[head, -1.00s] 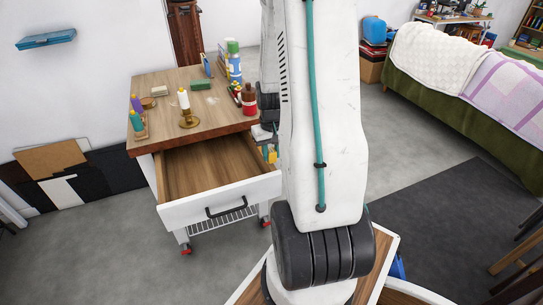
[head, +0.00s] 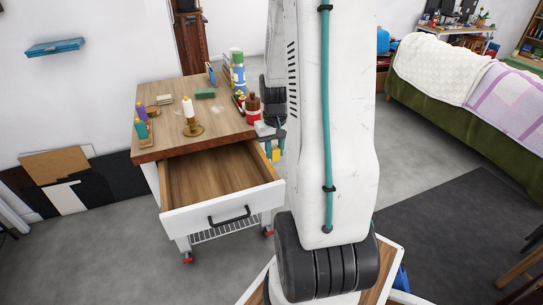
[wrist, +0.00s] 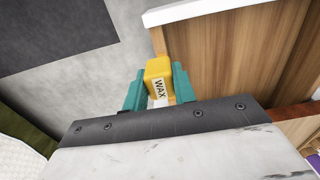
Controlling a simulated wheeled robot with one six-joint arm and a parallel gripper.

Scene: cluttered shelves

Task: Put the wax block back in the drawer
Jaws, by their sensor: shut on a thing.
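The yellow wax block (wrist: 158,72), with a white WAX label, is held between the teal fingers of my gripper (wrist: 160,80) in the wrist view. In the head view the block (head: 275,155) shows small at the right side of the cart, beside the drawer and outside it. The drawer (head: 215,178) is pulled open, with a white front and a dark handle, and its visible wooden floor is bare. In the wrist view the wooden drawer interior (wrist: 240,60) lies just right of the block. My arm hides the area right of the cart.
The cart top (head: 178,130) holds a candle in a brass holder (head: 190,118), a green block (head: 205,93), a red-brown bottle (head: 253,108) and several other items. A covered bed (head: 450,95) stands at the right. Grey floor (head: 110,250) is clear at the front left.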

